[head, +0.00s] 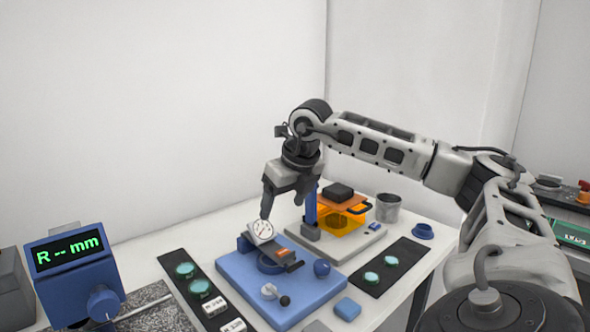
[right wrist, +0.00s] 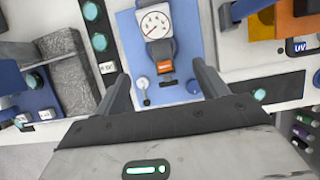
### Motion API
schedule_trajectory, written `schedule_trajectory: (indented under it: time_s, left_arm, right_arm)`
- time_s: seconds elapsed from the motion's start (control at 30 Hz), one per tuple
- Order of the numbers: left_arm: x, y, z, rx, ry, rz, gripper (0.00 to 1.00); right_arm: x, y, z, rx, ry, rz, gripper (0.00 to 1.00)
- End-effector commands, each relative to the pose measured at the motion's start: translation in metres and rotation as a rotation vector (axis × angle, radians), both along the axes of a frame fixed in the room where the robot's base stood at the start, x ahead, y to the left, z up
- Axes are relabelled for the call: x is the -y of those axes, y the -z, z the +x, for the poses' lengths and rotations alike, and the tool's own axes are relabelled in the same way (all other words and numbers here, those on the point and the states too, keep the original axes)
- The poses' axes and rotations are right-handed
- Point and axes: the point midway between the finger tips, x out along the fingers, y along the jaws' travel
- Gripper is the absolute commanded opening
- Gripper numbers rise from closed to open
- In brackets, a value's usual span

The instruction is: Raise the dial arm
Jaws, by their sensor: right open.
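A round white dial gauge (head: 262,230) sits at the back of a blue base plate (head: 238,276) on the table. It also shows at the top of the right wrist view (right wrist: 156,21). A dark arm with an orange tag (head: 282,253) reaches forward from the dial, low over the plate; the tag also shows in the right wrist view (right wrist: 165,67). My right gripper (head: 266,214) is above the dial, pointing down. My left gripper is out of sight.
Black strips with teal discs flank the plate, left (head: 185,271) and right (head: 391,261). A blue display box (head: 75,275) stands at the left. Behind the plate to the right are an orange fixture (head: 343,222) and a grey cup (head: 388,208). A blue block (head: 347,308) lies near the front.

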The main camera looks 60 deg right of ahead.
Motion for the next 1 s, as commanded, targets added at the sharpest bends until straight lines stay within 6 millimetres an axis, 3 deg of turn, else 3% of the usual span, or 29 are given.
schedule_trajectory:
  time_s: [0.3,0.53,0.7,1.0]
  left_arm:
    - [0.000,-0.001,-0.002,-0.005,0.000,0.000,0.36]
    - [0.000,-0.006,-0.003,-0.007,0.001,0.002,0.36]
    - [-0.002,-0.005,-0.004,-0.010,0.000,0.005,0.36]
    - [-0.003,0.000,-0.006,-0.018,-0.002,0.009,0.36]
  right_arm:
    - [-0.007,-0.073,-0.029,0.006,0.000,0.000,0.73]
    - [-0.011,-0.113,-0.045,0.003,-0.002,0.001,0.73]
    - [-0.012,-0.126,-0.051,0.001,0.000,0.001,0.73]
    - [-0.012,-0.128,-0.053,0.001,0.000,0.000,0.73]
